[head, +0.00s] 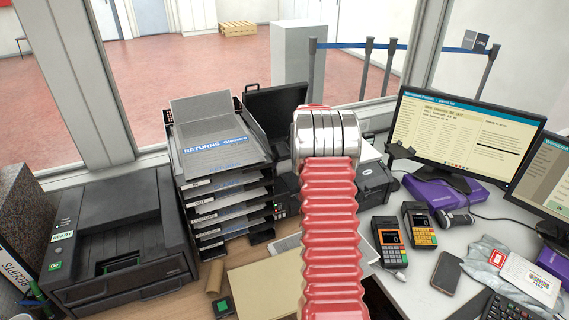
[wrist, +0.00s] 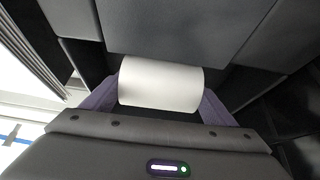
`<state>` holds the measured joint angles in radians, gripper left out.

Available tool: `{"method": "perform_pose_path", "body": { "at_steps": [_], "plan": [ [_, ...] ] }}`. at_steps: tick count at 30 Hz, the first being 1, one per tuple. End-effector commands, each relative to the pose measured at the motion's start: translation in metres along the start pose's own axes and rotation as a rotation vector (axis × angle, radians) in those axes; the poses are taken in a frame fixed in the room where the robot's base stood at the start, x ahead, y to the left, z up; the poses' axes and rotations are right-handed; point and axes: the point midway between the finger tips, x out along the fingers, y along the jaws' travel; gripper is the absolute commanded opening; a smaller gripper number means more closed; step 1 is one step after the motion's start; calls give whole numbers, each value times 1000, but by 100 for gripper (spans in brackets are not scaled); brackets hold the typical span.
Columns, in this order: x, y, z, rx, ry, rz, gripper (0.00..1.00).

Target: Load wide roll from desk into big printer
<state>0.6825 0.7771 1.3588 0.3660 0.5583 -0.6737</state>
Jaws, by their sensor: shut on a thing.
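A wide white roll (wrist: 160,82) lies crosswise between the two purple fingers of my gripper (wrist: 157,92) in the wrist view. My gripper is shut on the roll's ends. Dark grey panels (wrist: 185,28) are close beyond and beside the roll. They look like a printer's opening, but I cannot tell whether the roll rests on anything. In the head view my red arm hides the gripper and roll. Behind the arm, a black machine with a raised lid (head: 275,108) shows only in part; it may be the big printer.
A stack of paper trays (head: 225,180) stands close left of my arm, and a wide black office machine (head: 120,238) is farther left. A smaller black printer (head: 375,186), two card terminals (head: 390,240) and a monitor (head: 465,140) are on the right.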

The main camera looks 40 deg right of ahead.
Motion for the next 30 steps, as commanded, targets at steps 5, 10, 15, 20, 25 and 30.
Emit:
{"method": "perform_pose_path", "body": {
  "at_steps": [5, 10, 15, 20, 25, 30],
  "plan": [
    [6, 0, 0, 0, 1, 0, 48],
    [6, 0, 0, 0, 1, 0, 48],
    [6, 0, 0, -1, 1, 0, 84],
    [6, 0, 0, -1, 0, 0, 95],
    [7, -1, 1, -1, 0, -1, 100],
    [6, -1, 1, -1, -2, -1, 100]
  ]
}}
